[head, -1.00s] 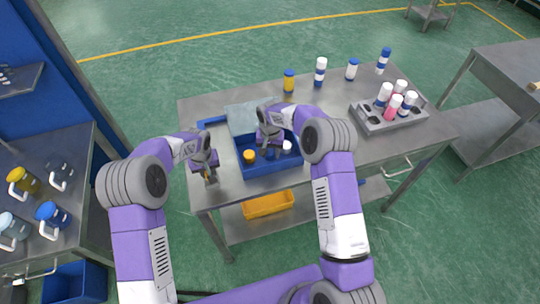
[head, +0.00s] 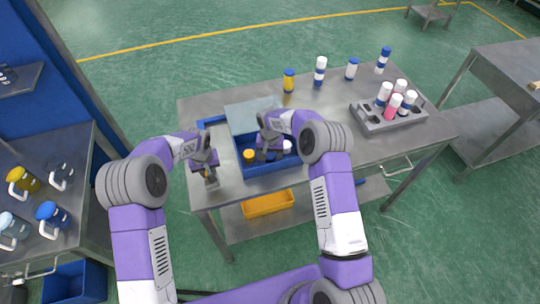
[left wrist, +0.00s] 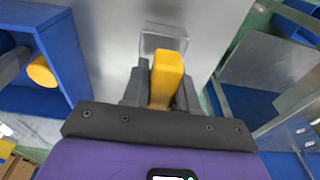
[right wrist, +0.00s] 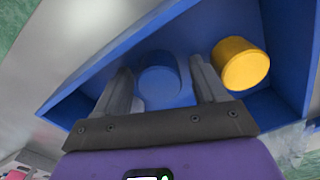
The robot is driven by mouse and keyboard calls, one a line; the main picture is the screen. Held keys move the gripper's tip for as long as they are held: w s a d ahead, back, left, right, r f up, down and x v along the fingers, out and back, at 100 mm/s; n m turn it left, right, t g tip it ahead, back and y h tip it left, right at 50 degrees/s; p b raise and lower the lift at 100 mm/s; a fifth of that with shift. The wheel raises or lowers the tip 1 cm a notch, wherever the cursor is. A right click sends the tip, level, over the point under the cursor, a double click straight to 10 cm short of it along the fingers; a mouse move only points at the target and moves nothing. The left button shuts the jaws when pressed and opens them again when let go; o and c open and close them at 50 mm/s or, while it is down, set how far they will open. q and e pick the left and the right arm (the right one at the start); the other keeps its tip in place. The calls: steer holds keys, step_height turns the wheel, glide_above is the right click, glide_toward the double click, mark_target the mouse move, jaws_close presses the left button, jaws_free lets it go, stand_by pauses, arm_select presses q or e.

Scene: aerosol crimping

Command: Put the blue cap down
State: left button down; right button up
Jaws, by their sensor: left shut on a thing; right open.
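The blue cap (right wrist: 160,80) stands in the blue bin (head: 262,169), between the spread fingers of my right gripper (right wrist: 160,88). In the head view my right gripper (head: 268,155) is down inside the bin and hides most of the cap. It is open; I cannot tell whether a finger touches the cap. My left gripper (left wrist: 160,90) is shut on a yellow piece (left wrist: 166,78) with a clear block-like part (left wrist: 163,40) at its far end. In the head view my left gripper (head: 210,181) is low over the table, left of the bin.
A yellow cap (right wrist: 240,63) stands beside the blue cap in the bin, and a white cap (head: 287,147) is at its right. A grey rack (head: 378,126) with several bottles stands at the table's right.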

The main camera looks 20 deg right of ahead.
mark_target(270, 155)
arm_select(q)
steer(key=shift+s+f, duration=0.25)
steer(key=shift+f, duration=0.05)
arm_select(e)
step_height(270, 155, up, 12)
steer(key=shift+r, duration=0.15)
arm_select(q)
steer(key=c, duration=0.8)
jaws_free()
steer(key=shift+w+r, duration=0.1)
steer(key=shift+w, duration=0.05)
steer(key=shift+r, duration=0.3)
steer(key=r, duration=0.3)
steer(key=s+r, duration=0.1)
steer(key=r, duration=0.7)
steer(key=shift+s+r, duration=0.2)
steer(key=shift+r, duration=0.05)
